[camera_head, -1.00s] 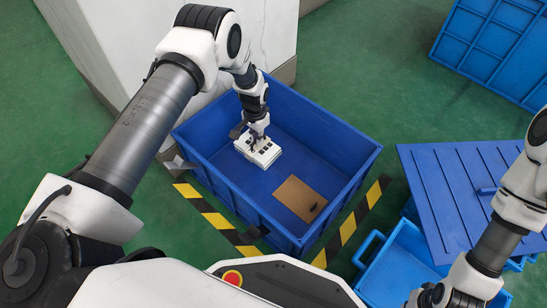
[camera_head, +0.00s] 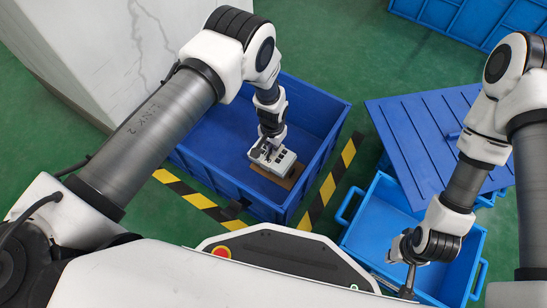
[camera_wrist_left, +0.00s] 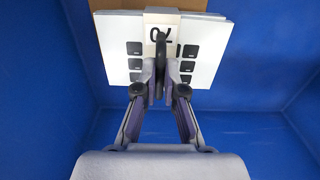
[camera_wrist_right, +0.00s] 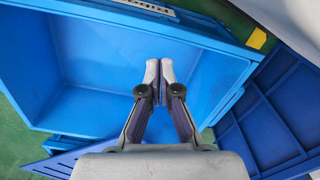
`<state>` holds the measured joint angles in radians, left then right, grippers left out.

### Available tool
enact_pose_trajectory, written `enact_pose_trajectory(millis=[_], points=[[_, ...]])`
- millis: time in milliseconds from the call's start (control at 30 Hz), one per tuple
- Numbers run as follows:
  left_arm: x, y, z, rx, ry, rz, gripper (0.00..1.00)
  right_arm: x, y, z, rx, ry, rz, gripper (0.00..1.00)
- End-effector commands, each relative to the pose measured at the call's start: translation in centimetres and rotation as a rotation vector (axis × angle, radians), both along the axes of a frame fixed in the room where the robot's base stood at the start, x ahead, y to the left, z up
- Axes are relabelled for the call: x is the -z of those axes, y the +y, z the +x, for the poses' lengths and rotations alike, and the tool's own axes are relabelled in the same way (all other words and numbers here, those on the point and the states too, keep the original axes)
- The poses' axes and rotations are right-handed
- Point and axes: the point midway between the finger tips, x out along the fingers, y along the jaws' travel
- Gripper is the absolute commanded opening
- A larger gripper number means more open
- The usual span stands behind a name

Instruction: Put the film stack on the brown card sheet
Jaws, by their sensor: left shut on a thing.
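The film stack (camera_head: 283,160) is a white block with dark key squares, inside the large blue bin. My left gripper (camera_head: 265,153) is shut on it. In the left wrist view the stack (camera_wrist_left: 205,45) shows white sheets with black keys and a marked tab between the fingers (camera_wrist_left: 161,72). The brown card sheet (camera_head: 276,179) lies on the bin floor. The stack is over it and covers most of it; I cannot tell whether they touch. The card's edge (camera_wrist_left: 110,4) shows beyond the stack. My right gripper (camera_wrist_right: 160,75) is shut and empty over the light blue crate.
The large bin's walls (camera_head: 325,130) surround the left gripper. Yellow-black floor tape (camera_head: 328,187) borders the bin. The light blue crate (camera_head: 355,243) and a dark blue ribbed lid (camera_head: 425,125) stand to the right. A white pillar (camera_head: 110,50) is behind left.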

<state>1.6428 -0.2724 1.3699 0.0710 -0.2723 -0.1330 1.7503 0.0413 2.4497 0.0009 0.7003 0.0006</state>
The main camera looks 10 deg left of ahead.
Motion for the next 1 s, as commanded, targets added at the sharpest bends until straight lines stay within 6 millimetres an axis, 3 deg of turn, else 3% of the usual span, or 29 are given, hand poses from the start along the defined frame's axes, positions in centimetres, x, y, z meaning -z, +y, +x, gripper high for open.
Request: enact_pose_trajectory(millis=[200, 567, 667, 1000], points=[[4.1, 0.0, 0.1, 0.000, -0.002, -0.001, 0.00, 2.8, -0.1, 0.2, 0.005, -0.005, -0.001, 0.00], [4.4, 0.0, 0.1, -0.001, -0.002, 0.000, 0.00, 2.8, -0.1, 0.2, 0.007, -0.006, -0.001, 0.00], [4.3, 0.0, 0.1, -0.001, -0.002, 0.000, 0.33, 2.7, -0.1, 0.2, 0.007, -0.006, -0.001, 0.00], [3.8, 0.1, 0.1, -0.001, -0.002, 0.000, 0.34, 2.4, -0.1, 0.2, 0.007, -0.005, -0.001, 0.00]])
